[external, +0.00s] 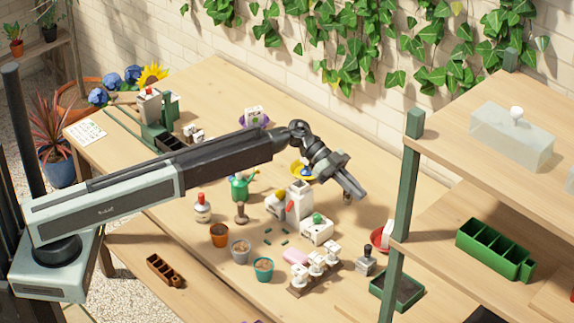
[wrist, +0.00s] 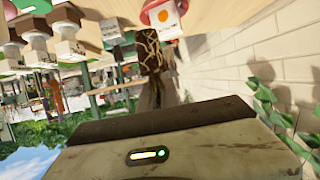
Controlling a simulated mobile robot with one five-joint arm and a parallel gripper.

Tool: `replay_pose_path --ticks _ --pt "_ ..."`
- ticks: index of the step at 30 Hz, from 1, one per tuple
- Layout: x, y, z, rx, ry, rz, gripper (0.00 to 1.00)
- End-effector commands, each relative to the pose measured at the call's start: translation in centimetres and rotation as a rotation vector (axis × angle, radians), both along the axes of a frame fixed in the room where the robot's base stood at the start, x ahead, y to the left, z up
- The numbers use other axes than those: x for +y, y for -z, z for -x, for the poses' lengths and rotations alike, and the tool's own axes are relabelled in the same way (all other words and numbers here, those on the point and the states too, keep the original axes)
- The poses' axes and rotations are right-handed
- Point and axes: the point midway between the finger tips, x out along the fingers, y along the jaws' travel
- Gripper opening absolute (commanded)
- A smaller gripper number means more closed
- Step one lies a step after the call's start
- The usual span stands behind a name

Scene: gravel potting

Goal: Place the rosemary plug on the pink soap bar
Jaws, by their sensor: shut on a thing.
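The pink soap bar (external: 295,256) lies on the wooden table, just left of a rack of white figures. My gripper (external: 353,194) is above the table, to the right of and farther back than the soap bar. It is shut on a small brownish thing (external: 347,198), which looks like the rosemary plug, held clear of the table. In the wrist view a brown and yellow patterned piece (wrist: 151,50) shows at the fingers, likely the same plug. Its leaves cannot be made out. The soap bar cannot be made out in the wrist view.
The rack of white figures (external: 316,265) stands right beside the soap. A white box with a green ball (external: 316,231) and a tall white carton (external: 299,201) stand behind it. Several pots, one teal (external: 264,268), stand left. A shelf post (external: 399,190) rises at the right.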

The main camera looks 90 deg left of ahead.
Motion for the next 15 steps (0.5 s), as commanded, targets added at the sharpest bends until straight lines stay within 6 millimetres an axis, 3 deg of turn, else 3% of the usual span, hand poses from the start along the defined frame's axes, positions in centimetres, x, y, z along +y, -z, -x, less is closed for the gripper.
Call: replay_pose_path --ticks 1,6,15 --pt "-1.9 -1.0 1.3 -0.001 0.018 0.001 0.0" --pt "-8.1 -3.0 5.4 -0.002 0.088 0.0 0.0" --pt "-12.7 -0.8 12.8 -0.003 0.083 -0.003 0.0"
